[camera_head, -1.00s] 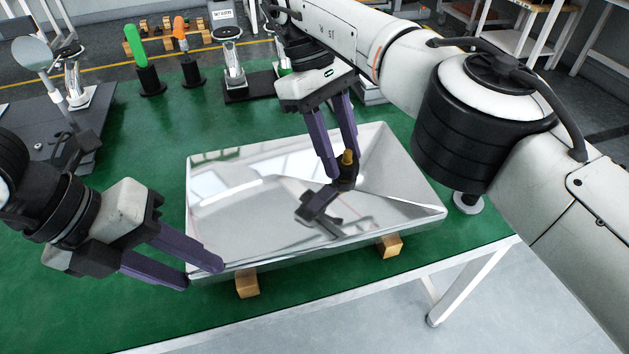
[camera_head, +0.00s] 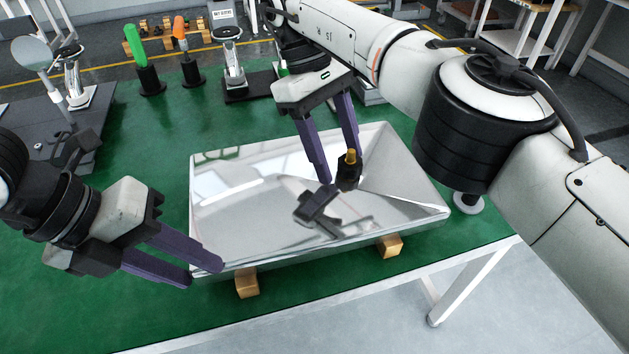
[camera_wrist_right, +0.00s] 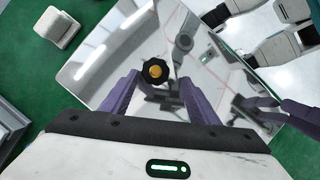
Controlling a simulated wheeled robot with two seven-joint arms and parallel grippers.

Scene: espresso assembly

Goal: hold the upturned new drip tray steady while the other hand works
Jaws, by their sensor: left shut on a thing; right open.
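The upturned drip tray (camera_head: 225,225) is a shiny, mirror-like metal pan. It sits raised on small wooden blocks. My left gripper (camera_head: 207,272) is shut on the tray's near left corner. A black knob with a brass centre (camera_head: 349,172) stands up from the middle of the tray; it also shows in the right wrist view (camera_wrist_right: 155,71). My right gripper (camera_head: 342,168) is open above the tray, with its fingertips to either side of the knob and apart from it. The tray surface mirrors the gripper, and the knob's base is hard to make out.
Wooden blocks (camera_head: 246,283) (camera_head: 390,246) show under the tray's near edge. A green-handled tool (camera_head: 136,45) and an orange-handled tool (camera_head: 181,35) stand at the back left. The green tabletop (camera_head: 140,325) is clear at the front left.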

